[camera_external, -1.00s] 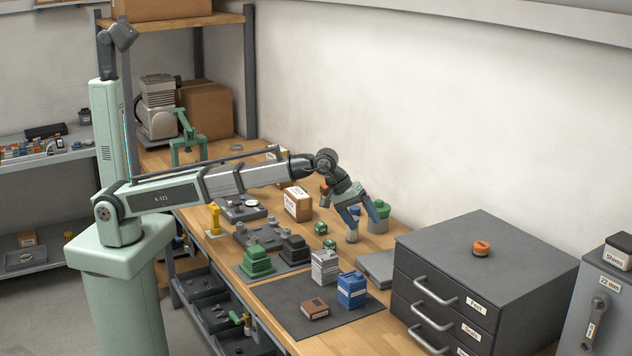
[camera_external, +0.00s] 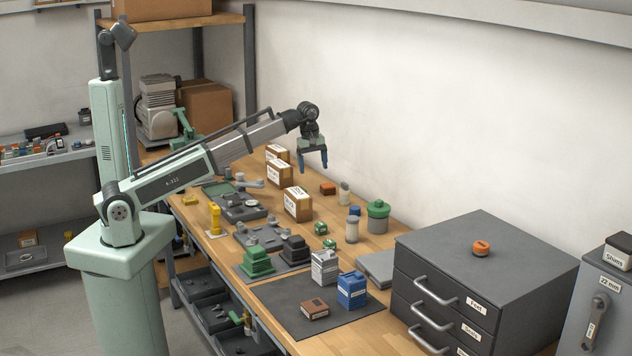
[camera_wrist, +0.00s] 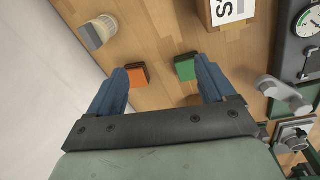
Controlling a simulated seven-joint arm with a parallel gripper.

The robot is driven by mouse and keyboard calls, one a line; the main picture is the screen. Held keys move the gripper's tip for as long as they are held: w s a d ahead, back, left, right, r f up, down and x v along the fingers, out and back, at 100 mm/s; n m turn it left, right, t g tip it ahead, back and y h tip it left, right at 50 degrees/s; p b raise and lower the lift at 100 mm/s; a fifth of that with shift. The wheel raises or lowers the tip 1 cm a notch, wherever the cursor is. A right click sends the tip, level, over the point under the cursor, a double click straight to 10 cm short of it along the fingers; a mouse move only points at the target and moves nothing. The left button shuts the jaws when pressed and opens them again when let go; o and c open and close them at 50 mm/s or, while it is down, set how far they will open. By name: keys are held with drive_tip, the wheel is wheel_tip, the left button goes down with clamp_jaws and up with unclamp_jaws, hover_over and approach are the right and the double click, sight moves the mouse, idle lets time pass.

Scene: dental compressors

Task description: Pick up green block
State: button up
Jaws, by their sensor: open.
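A small green block (camera_wrist: 185,67) lies on the wooden bench in the wrist view, just inside the right finger's tip in the picture. An orange block (camera_wrist: 137,75) lies to its left, by the left fingertip; it also shows in the external view (camera_external: 328,188). I cannot make out that green block in the external view, where a labelled box may hide it. My gripper (camera_external: 313,165) is raised above the bench, pointing down, open and empty. Its blue fingers (camera_wrist: 162,72) are apart in the wrist view, with bare wood between the two blocks.
Labelled cardboard boxes (camera_external: 298,204) stand close by. A grey drawer cabinet (camera_external: 450,290) is at right.

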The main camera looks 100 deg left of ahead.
drive_tip(key=s+a+n+g, duration=0.1)
drive_tip(key=s+a+n, duration=0.1)
drive_tip(key=s+a, duration=0.45)
drive_tip(key=shift+h, duration=0.4)
drive_tip(key=f, duration=0.2)
drive_tip(key=d+f, duration=0.1)
drive_tip(key=f, duration=0.2)
drive_tip(key=s+f, duration=0.1)
drive_tip(key=f, duration=0.2)
drive_tip(key=shift+d, duration=0.25)
drive_tip(key=shift+w+d+f, duration=0.15)
drive_tip(key=shift+f, duration=1.15)
drive_tip(key=shift+w+d+f, duration=0.1)
drive_tip(key=shift+f, duration=1.15)
drive_tip(key=c, duration=1.1)
drive_tip(key=shift+r, duration=0.1)
drive_tip(key=shift+c, duration=0.2)
wheel_tip(320, 180, up, 10)
drive_tip(key=shift+w+f, duration=0.1)
